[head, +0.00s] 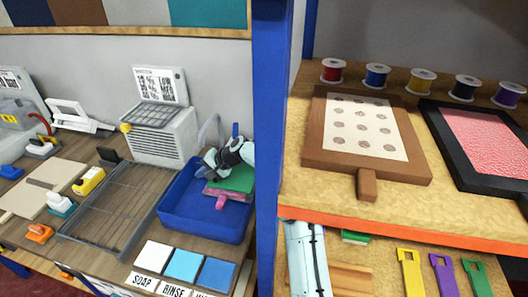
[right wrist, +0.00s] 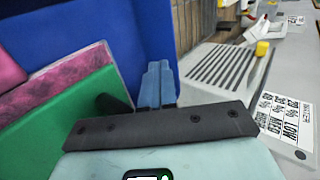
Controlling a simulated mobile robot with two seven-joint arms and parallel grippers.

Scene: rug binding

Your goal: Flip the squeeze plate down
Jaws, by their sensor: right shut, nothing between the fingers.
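A green plate (head: 236,181) sits tilted in the blue tub (head: 178,213), with a pink piece (head: 221,201) at its lower front edge. I take the green plate for the squeeze plate. In the right wrist view the green plate (right wrist: 62,125) fills the left side, with a mottled pink layer (right wrist: 75,72) along its edge. My right gripper (head: 235,130) is just behind and above the plate; its blue fingers (right wrist: 158,84) are together and empty, beside the plate's edge. I cannot tell whether the gripper touches the plate. My left gripper is not in view.
A wire rack (head: 115,205) lies left of the tub, and a vented white box (head: 165,137) stands behind. Soap and rinse tiles (head: 183,265) lie in front. A blue post (head: 270,130) stands close right of the tub. Shelves with framed screens (head: 365,135) are beyond it.

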